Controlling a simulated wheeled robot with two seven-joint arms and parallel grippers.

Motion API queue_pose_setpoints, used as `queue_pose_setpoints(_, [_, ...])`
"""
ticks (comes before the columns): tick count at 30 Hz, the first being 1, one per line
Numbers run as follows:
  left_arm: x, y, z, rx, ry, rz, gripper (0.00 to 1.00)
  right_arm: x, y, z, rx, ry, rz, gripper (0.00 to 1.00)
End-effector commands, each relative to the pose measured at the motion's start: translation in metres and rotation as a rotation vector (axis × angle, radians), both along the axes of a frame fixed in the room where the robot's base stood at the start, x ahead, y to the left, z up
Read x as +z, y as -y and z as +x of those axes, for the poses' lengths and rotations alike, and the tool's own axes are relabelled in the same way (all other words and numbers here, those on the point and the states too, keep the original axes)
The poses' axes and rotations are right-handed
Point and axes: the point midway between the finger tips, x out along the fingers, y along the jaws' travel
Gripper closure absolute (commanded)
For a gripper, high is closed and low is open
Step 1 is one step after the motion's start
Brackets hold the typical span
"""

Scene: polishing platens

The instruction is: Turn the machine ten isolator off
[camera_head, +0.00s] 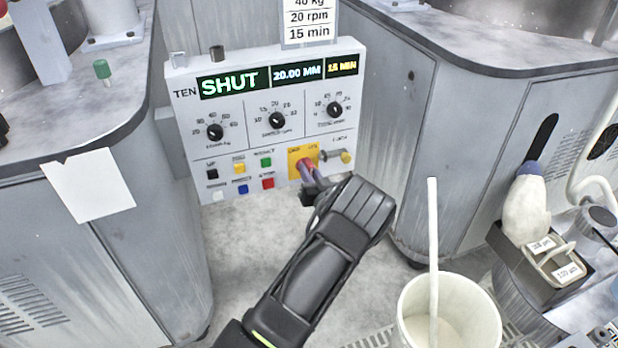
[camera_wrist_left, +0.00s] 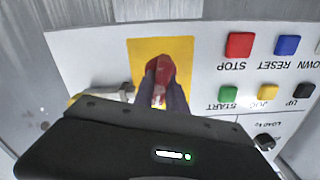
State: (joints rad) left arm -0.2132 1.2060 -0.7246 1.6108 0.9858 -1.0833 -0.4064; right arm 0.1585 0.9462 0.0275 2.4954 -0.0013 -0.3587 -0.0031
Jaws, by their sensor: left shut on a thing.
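The machine ten control panel (camera_head: 190,138) stands in the middle of the head view, with "TEN" at its left and a display reading "SHUT", "20.00 MM" and "15 MIN". The isolator is a red handle (camera_wrist_left: 158,72) on a yellow plate (camera_wrist_left: 180,50); the plate also shows at the panel's lower right in the head view (camera_head: 294,160). My left gripper (camera_head: 312,178) is at this handle. In the left wrist view its fingers (camera_wrist_left: 160,92) are shut on the red handle, one on each side, hiding part of it. My right gripper is not in view.
Next to the plate is a brass key-like fitting (camera_head: 346,157). Coloured push buttons (camera_head: 267,183) and three black dials (camera_head: 277,120) share the panel. A white bucket (camera_head: 450,310) with a pale stick stands at lower right. Grey machine cabinets flank the panel.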

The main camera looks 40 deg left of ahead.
Motion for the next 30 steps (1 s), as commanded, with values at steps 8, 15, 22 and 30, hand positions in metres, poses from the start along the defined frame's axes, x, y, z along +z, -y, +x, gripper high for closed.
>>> queue_pose_setpoints(8, [-0.006,-0.001,-0.002,0.001,0.216,-0.152,1.0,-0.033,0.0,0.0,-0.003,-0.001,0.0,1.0])
queue_pose_setpoints(15, [-0.006,-0.002,-0.003,0.001,0.405,-0.282,1.0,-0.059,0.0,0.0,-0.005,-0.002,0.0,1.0])
queue_pose_setpoints(22, [-0.007,-0.003,-0.004,0.001,0.583,-0.405,1.0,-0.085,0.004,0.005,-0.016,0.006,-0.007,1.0])
queue_pose_setpoints(30, [-0.006,-0.003,-0.004,0.001,0.76,-0.528,1.0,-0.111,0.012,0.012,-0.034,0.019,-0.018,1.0])
